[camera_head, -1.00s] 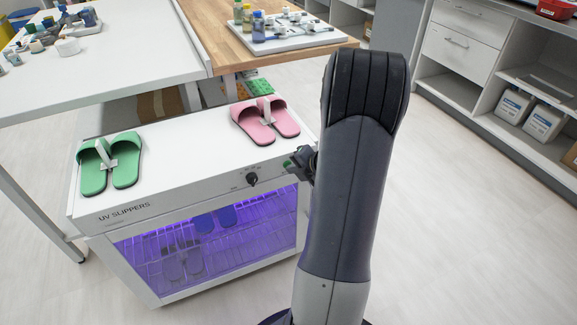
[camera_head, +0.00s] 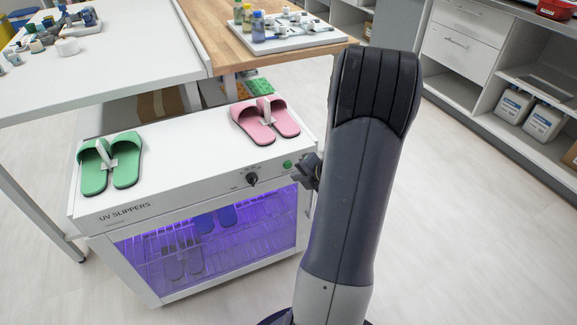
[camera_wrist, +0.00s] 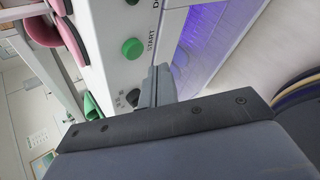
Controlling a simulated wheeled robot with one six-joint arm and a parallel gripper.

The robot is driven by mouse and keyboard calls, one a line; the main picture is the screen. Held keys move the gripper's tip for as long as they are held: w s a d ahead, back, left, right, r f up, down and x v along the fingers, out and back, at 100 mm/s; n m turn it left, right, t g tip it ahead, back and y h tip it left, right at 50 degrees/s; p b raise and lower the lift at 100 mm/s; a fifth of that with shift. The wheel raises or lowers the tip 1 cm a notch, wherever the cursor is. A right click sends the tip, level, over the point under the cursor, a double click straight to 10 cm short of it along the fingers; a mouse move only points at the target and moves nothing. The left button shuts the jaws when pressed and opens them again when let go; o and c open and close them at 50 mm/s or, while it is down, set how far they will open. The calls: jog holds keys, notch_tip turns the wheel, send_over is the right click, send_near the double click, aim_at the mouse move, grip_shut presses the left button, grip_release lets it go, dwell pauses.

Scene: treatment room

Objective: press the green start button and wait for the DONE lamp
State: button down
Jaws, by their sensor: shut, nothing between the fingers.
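The green start button (camera_head: 287,164) is on the front panel of the white UV slippers cabinet (camera_head: 190,190), right of a black knob (camera_head: 252,180). In the wrist view the round green button (camera_wrist: 132,48) stands beside the word START.
Green slippers (camera_head: 110,163) and pink slippers (camera_head: 265,120) lie on the cabinet top. Purple light glows behind the cabinet's front window (camera_head: 205,245). A table with a tray (camera_head: 290,42) stands behind. Floor on the right is clear up to the shelves (camera_head: 470,85).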

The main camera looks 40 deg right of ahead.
jog(key=s, duration=0.3)
jog(key=shift+s+a, duration=0.15)
jog(key=shift+a, duration=0.25)
dwell(0.4)
jog(key=b, duration=0.1)
jog(key=w+b, duration=0.2)
jog(key=shift+d+f, duration=0.25)
jog(key=shift+s+a+r+p, duration=0.15)
jog(key=shift+s+a, duration=0.1)
jog(key=shift+s, duration=0.7)
jog(key=shift+s+a+p, duration=0.2)
jog(key=shift+s, duration=0.75)
jog(key=shift+s+a+r+p, duration=0.15)
jog(key=shift+s+a, duration=0.1)
jog(key=shift+s, duration=0.7)
